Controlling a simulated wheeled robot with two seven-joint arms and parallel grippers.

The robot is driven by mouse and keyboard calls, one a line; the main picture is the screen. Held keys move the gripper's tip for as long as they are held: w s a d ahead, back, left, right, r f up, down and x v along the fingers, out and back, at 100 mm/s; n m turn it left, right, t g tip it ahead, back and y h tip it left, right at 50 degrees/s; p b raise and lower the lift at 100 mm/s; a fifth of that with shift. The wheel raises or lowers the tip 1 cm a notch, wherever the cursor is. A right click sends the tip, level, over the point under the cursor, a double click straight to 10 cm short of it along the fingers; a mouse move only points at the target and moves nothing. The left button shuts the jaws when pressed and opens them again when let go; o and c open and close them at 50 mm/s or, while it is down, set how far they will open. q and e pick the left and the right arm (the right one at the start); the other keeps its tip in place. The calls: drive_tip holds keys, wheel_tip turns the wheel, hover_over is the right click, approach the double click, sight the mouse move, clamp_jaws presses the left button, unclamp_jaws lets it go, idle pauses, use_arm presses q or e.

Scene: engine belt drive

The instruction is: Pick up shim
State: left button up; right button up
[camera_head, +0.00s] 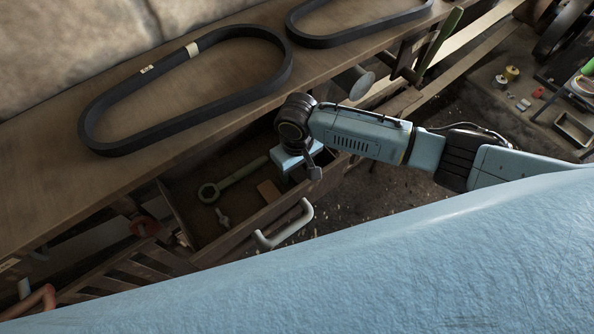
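A small flat brown piece (268,191), which may be the shim, lies in the open drawer (240,238) below the bench. My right gripper (308,174) points down over the right part of the drawer, just to the right of the brown piece. A gap shows between the piece and the visible grey finger. The wrist hides the rest of the gripper, so I cannot tell its opening. My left gripper is out of view.
A green wrench (232,180) and a small bolt-like part (222,217) also lie in the drawer. The drawer's handle (285,228) sticks out in front. Black belts (100,150) lie on the bench (40,190). A large blue surface fills the foreground.

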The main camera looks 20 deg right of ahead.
drive_tip(key=c, duration=1)
drive_tip(key=shift+c, duration=0.2)
